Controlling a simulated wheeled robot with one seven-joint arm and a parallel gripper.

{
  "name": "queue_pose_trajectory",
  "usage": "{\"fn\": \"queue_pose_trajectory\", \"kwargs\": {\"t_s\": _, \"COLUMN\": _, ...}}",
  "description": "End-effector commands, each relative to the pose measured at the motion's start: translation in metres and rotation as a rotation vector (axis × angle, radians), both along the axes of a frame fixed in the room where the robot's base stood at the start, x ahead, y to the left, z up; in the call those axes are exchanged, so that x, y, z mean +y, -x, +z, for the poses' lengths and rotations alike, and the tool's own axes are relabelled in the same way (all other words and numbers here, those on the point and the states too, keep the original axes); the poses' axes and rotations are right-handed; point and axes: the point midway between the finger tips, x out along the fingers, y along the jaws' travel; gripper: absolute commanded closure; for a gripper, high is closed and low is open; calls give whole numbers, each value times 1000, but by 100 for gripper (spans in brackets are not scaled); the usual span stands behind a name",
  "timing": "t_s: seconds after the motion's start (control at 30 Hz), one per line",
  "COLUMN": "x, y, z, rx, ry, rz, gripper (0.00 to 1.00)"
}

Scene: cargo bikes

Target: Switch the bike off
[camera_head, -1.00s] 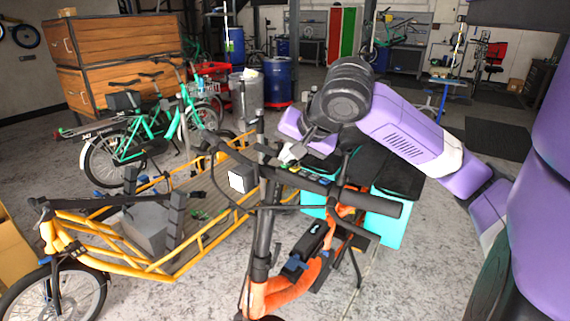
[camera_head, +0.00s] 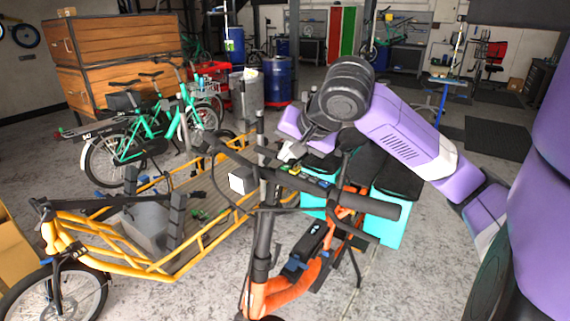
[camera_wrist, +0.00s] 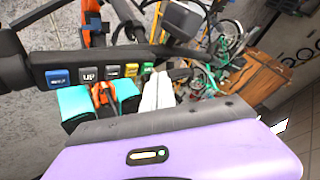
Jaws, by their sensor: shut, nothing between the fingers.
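The orange cargo bike (camera_head: 292,294) stands in front of me, its dark handlebar (camera_head: 372,204) running across the middle of the head view. A row of small buttons sits on the bar (camera_head: 307,178). In the wrist view the row has a blue button (camera_wrist: 58,77), a dark "UP" button (camera_wrist: 89,74), another dark button (camera_wrist: 113,72), a yellow-orange button (camera_wrist: 131,70) and a green button (camera_wrist: 147,69). My gripper (camera_head: 289,153) is shut and empty, just above the button row. Its pale fingers (camera_wrist: 157,92) appear beside the green button; I cannot tell whether they touch it.
A square white lamp (camera_head: 241,181) and cables are on the bike's front. A yellow cargo bike (camera_head: 155,268) stands close on the left, with green bikes (camera_head: 150,135) behind it. Turquoise boxes (camera_head: 385,221) sit behind the bar.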

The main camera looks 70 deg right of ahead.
Motion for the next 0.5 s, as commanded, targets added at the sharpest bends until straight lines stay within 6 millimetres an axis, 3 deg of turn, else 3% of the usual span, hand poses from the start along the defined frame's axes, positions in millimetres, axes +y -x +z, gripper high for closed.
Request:
{"fn": "queue_pose_trajectory", "kwargs": {"t_s": 0.23, "x": 0, "y": 0, "z": 5, "rx": 0, "ry": 0, "rz": 0, "gripper": 100}}
{"fn": "queue_pose_trajectory", "kwargs": {"t_s": 0.5, "x": 0, "y": -1, "z": 29, "rx": 0, "ry": 0, "rz": 0, "gripper": 100}}
